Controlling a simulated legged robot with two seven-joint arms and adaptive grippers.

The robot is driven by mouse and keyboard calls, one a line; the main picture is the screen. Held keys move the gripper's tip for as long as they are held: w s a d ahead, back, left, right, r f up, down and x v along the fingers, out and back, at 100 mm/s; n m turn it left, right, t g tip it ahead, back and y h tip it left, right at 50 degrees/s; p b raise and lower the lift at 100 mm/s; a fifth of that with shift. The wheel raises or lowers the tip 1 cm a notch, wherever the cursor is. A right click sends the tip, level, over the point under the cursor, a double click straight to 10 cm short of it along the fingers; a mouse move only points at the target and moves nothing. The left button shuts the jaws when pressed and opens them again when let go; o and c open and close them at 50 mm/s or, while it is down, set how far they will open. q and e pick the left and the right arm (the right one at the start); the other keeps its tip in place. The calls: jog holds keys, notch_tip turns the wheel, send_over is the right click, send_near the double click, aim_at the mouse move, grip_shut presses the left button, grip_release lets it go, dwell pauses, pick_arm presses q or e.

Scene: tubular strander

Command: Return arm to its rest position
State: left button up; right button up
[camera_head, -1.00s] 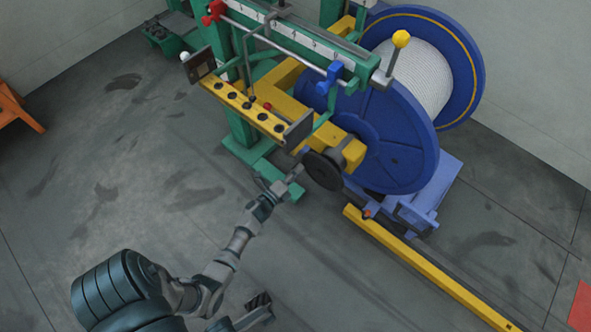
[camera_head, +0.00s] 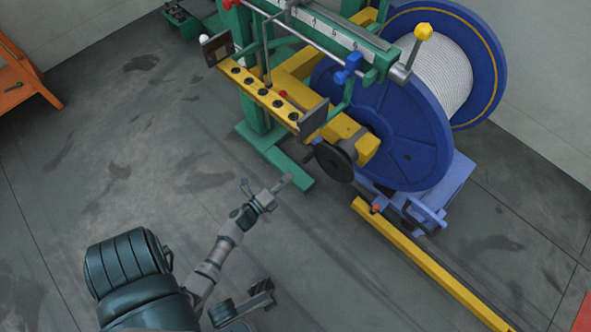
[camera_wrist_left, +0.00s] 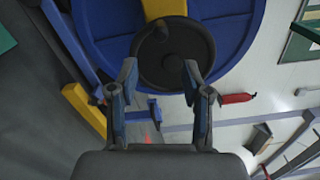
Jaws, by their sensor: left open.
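My left gripper (camera_head: 265,188) is open and empty over the floor, left of and below the dark round handwheel (camera_head: 334,162) in the head view. Its forearm slopes down to the lower left, to my dark shoulder. In the left wrist view the two fingers of the gripper (camera_wrist_left: 159,78) stand apart. The handwheel (camera_wrist_left: 175,50) lies behind and above the gap between them, with the blue reel flange (camera_wrist_left: 105,35) around it. Nothing is between the fingertips.
The strander's green frame (camera_head: 290,168), yellow button panel (camera_head: 252,92) and blue cable reel (camera_head: 395,130) stand ahead. A yellow floor rail (camera_head: 430,265) runs to the lower right. An orange stand (camera_head: 30,90) is at the left. The floor between is open.

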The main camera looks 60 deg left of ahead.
pick_arm(q)
jog(key=shift+s+d, duration=0.1)
jog(key=shift+s, duration=0.35)
dwell(0.3)
